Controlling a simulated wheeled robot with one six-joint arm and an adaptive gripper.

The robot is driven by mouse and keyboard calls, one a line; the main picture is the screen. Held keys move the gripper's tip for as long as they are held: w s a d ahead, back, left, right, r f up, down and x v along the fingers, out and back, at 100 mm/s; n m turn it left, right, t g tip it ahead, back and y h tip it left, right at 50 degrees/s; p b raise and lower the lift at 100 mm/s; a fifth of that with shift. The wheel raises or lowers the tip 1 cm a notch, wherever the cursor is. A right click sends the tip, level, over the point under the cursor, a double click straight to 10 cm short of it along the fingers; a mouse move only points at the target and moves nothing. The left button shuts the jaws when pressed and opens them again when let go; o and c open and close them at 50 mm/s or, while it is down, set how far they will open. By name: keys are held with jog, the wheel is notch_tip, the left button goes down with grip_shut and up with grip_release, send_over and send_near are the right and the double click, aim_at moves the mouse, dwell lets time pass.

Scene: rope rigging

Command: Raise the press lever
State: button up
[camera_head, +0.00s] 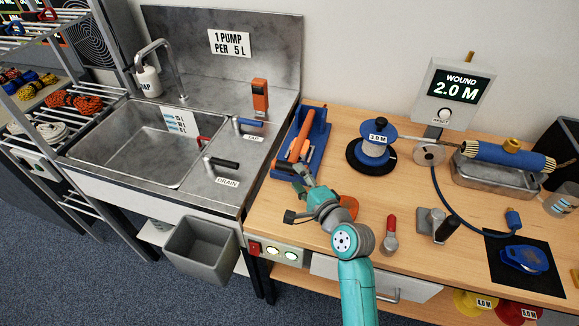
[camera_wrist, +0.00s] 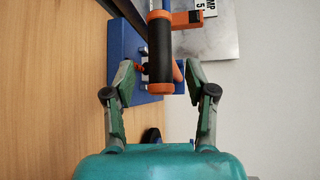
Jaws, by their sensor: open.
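The press (camera_head: 313,134) is a blue frame with an orange lever (camera_head: 301,136), standing at the left end of the wooden bench. In the wrist view the lever's black grip with orange ends (camera_wrist: 160,58) lies in the middle, with the blue press body (camera_wrist: 119,58) behind it. My gripper (camera_head: 302,172) is at the near end of the press. In the wrist view its two fingers (camera_wrist: 160,72) are spread on either side of the lower end of the grip, with gaps on both sides. It holds nothing. In the head view my gripper partly hides the lever's near end.
A steel sink (camera_head: 141,143) with tap and drain handles is to the left. A blue spool (camera_head: 377,140) is right of the press. A red-handled tool (camera_head: 390,236) and a metal block (camera_head: 430,220) lie nearer the front. A winder with a display (camera_head: 455,90) stands behind.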

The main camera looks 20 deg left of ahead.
aim_at(294, 172)
jog(key=shift+x, duration=2.7)
jog(key=shift+c, duration=0.3)
grip_shut()
